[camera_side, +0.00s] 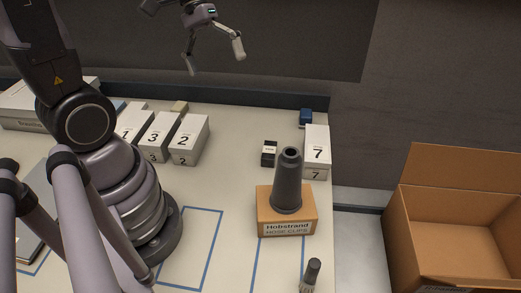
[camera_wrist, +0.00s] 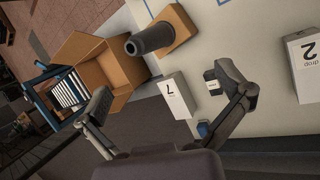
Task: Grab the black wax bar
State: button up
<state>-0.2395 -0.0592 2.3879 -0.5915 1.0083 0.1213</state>
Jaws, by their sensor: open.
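The black wax bar looks to be the small dark block (camera_side: 269,154) with a white label, on the table just left of the white box marked 7. In the wrist view its pale label (camera_wrist: 211,79) shows beside my right-hand finger, and that finger may cover part of it. My gripper (camera_side: 216,63) is open and empty, high above the far edge of the table, up and left of the bar. Its spread fingers (camera_wrist: 164,82) also show in the wrist view.
The box marked 7 (camera_side: 317,145) and a blue block (camera_side: 306,116) are right of the bar. A dark cone (camera_side: 287,180) on an orange-brown box (camera_side: 270,216) stands in front. White boxes marked 3 (camera_side: 159,135) and 2 (camera_side: 189,138) are left. An open carton (camera_side: 448,220) is far right.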

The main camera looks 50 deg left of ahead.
jog(key=w+a+f+n+h, duration=0.1)
jog(key=w+f+n+h, duration=0.4)
jog(key=w+f+n, duration=0.15)
jog(key=n+t+y, duration=0.1)
jog(key=n+t, duration=0.8)
jog(key=n, duration=0.6)
send_near(269, 150)
jog(key=x, duration=0.3)
jog(key=shift+s+f, duration=0.2)
jog(key=shift+d+f, duration=0.1)
jog(key=shift+f, duration=0.2)
jog(key=x, duration=0.7)
jog(key=shift+w, duration=0.3)
jog(key=shift+c, duration=0.3)
jog(key=shift+r, duration=0.1)
jog(key=c, duration=0.9)
